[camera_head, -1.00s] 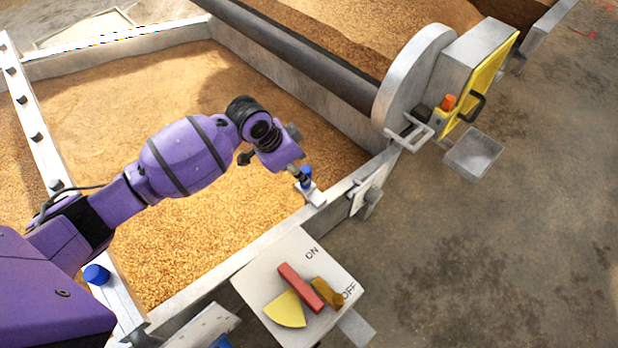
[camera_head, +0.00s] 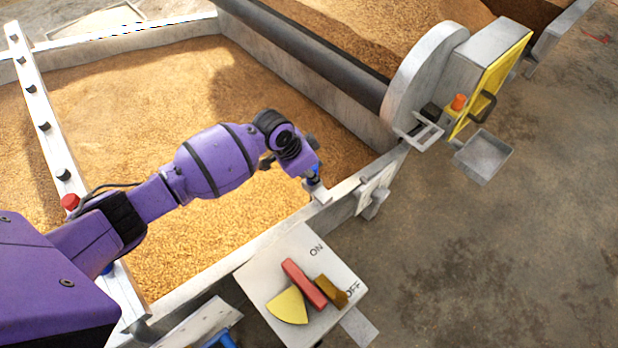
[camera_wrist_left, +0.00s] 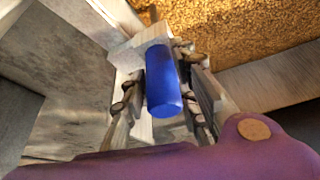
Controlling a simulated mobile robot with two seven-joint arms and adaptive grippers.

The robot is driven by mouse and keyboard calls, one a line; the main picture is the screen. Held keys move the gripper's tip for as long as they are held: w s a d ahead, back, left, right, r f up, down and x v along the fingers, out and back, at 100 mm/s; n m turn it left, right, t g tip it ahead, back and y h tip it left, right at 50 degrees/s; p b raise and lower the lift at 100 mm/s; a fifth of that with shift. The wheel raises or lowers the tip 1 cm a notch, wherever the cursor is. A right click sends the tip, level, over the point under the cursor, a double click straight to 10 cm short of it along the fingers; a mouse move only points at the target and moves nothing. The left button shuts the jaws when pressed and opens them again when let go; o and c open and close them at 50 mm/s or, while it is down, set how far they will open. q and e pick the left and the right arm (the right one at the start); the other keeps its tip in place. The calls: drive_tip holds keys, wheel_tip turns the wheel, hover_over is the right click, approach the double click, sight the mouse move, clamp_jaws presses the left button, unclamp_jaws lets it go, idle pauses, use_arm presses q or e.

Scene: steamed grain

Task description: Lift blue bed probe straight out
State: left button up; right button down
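The blue probe (camera_head: 315,181) is a short blue cylinder at a small pale bracket (camera_head: 322,195) on the bed's front wall. In the left wrist view the blue cylinder (camera_wrist_left: 164,85) stands against a pale block, between the two fingers of my left gripper (camera_wrist_left: 168,95). In the head view my left gripper (camera_head: 312,172) is at the probe and partly covers it. The fingers lie close on both sides, but whether they press on it is unclear. The probe's lower end is hidden. My right gripper is not in view.
A panel (camera_head: 259,272) marked ON and OFF, with a red bar (camera_head: 304,284) and yellow pieces, stands in front of the bed. Grain (camera_head: 130,110) fills the bed behind the wall (camera_head: 290,225). A roller drum (camera_head: 424,72) is at right. Open floor (camera_head: 480,250) lies right.

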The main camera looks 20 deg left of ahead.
use_arm(q)
clamp_jaws()
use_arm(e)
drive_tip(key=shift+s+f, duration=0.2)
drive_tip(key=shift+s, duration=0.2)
use_arm(q)
drive_tip(key=shift+r, duration=0.15)
